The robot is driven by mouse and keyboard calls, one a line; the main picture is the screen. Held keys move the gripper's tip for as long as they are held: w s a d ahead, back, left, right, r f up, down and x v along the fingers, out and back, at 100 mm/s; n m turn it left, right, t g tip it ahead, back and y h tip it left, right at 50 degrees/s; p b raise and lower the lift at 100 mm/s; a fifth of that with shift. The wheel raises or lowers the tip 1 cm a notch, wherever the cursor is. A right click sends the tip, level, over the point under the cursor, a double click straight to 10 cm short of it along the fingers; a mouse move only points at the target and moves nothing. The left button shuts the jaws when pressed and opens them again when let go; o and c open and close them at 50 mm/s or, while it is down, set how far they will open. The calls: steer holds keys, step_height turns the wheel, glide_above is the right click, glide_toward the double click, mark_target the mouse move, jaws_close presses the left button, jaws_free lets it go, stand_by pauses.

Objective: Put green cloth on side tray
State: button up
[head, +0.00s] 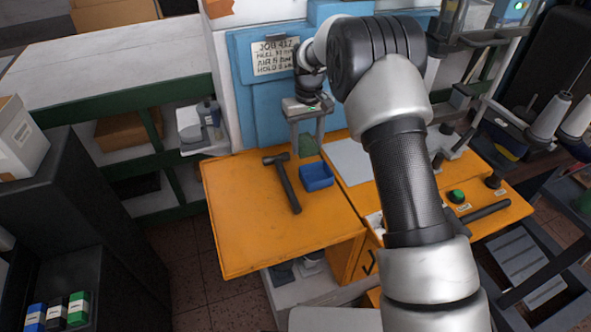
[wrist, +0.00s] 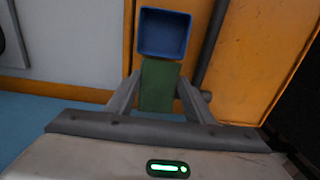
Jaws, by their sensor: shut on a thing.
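My gripper (head: 308,138) is shut on the green cloth (wrist: 159,86), a flat dark green piece between the fingers in the wrist view. In the head view the cloth (head: 307,147) shows small at the fingertips, above the orange table (head: 240,230). A small blue open tray (head: 317,177) is on the table, just in front of the gripper; it looks empty in the wrist view (wrist: 164,34). A pale side tray (head: 207,148) is fixed left of the blue machine and holds a grey bottle. The gap between cloth and table is hard to judge.
A hammer (head: 286,185) lies on the table left of the blue tray. A pale sheet (head: 348,160) lies to the right. The blue machine front (head: 262,105) with a job sign stands behind. The table's front left is clear.

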mark_target(307, 158)
step_height(307, 158, down, 3)
steer(key=shift+r, duration=0.1)
steer(key=shift+s+f, duration=0.2)
steer(key=shift+f, duration=1.6)
steer(key=c, duration=0.5)
steer(key=o, duration=1.4)
steer(key=shift+w, duration=0.1)
steer(key=shift+r, duration=0.1)
